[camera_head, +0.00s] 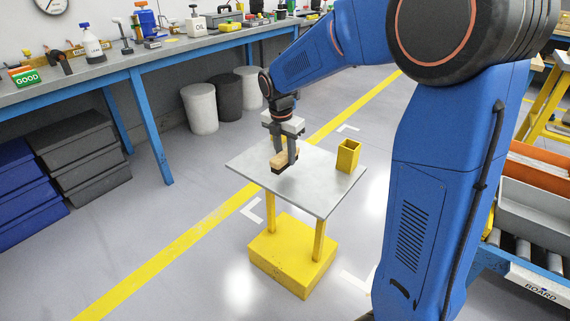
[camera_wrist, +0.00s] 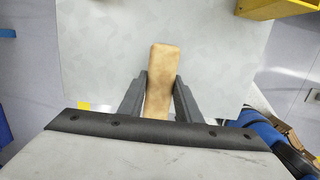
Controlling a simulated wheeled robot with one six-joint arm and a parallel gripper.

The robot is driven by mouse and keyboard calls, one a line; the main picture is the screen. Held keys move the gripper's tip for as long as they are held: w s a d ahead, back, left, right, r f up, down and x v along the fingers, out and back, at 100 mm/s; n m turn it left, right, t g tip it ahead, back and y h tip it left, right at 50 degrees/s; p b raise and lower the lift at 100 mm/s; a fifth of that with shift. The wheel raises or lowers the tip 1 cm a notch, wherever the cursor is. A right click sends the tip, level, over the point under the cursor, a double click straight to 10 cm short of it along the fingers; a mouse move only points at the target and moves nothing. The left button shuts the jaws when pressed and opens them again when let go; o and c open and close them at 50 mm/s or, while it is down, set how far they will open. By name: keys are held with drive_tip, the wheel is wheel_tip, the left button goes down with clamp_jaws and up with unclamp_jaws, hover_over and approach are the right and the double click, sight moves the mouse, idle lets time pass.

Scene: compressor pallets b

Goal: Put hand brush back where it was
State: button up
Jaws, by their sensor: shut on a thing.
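The hand brush (camera_head: 281,161) has a pale wooden back and dark bristles below. It is at the small grey-topped table (camera_head: 318,188), over the left part of the top. My gripper (camera_head: 285,158) points down from above and is shut on the brush. In the wrist view the tan wooden brush (camera_wrist: 161,75) lies between the two dark fingers (camera_wrist: 160,95), its far end sticking out past them. Its near end is hidden by the gripper body. I cannot tell whether the bristles touch the tabletop.
A yellow open-topped box (camera_head: 348,156) stands at the table's right; its edge shows in the wrist view (camera_wrist: 275,8). The middle of the tabletop is clear. A blue-framed workbench (camera_head: 160,66) with bottles and tools runs behind. Grey and blue bins (camera_head: 85,150) stand at left, an orange bin (camera_head: 540,165) at right.

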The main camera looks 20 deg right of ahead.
sight(285, 163)
drive_tip(key=shift+f, duration=1.8)
drive_tip(key=shift+f, duration=0.1)
drive_tip(key=o, duration=1)
drive_tip(key=r, duration=0.7)
drive_tip(key=a+r, duration=0.1)
drive_tip(key=r, duration=0.3)
drive_tip(key=shift+s, duration=0.35)
drive_tip(key=shift+s+r, duration=0.15)
drive_tip(key=shift+r, duration=0.45)
